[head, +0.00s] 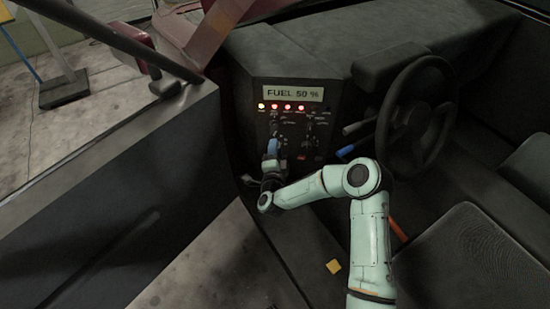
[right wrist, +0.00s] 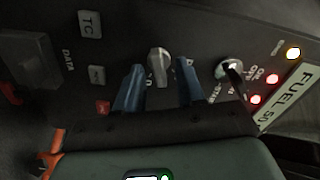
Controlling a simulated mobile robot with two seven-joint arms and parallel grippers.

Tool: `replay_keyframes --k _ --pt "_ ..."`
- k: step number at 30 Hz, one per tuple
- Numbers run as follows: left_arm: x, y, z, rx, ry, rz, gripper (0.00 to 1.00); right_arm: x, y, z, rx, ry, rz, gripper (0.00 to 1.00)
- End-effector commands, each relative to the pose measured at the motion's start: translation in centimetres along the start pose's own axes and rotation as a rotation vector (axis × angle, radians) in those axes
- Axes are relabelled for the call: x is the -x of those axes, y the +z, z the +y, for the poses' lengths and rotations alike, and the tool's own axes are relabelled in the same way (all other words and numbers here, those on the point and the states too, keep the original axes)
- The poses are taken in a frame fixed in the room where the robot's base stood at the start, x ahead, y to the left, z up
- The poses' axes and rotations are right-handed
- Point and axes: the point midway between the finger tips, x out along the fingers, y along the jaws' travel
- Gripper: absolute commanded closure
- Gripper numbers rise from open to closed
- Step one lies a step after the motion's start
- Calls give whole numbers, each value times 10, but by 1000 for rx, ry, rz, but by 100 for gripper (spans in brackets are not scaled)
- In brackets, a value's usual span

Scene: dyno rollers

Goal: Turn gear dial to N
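A silver dial (right wrist: 159,64) sits on the dark control panel (right wrist: 205,28) in the right wrist view. Small white letters lie beside it, partly covered by my fingers, so I cannot read which one it points to. My right gripper (right wrist: 160,84) is open, with one blue finger on each side of the dial and visible gaps between. In the head view my right gripper (head: 271,152) is at the left part of the panel, below the lights, and hides the dial. My left gripper is not in view.
A second silver knob (right wrist: 229,70) is right of the fingers in the wrist view. A screen (head: 294,93) reads FUEL 50 % above one yellow and several red lights. A steering wheel (head: 386,120) and levers are right of the panel.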

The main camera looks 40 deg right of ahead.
Motion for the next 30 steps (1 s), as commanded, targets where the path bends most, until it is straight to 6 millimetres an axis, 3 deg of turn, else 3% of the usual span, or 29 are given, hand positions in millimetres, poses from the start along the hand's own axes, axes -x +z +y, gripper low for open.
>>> replay_keyframes --k 5,12,18,24,30 --pt "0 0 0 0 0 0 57 26 1 0 1 0 -6 62" --pt "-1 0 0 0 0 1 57 81 1 0 2 0 -6 62" --pt "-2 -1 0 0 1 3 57 116 1 0 0 0 -4 62" --pt "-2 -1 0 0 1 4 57 130 0 0 -1 -1 0 62" --pt "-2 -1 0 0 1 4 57 131 0 0 0 -1 0 62"
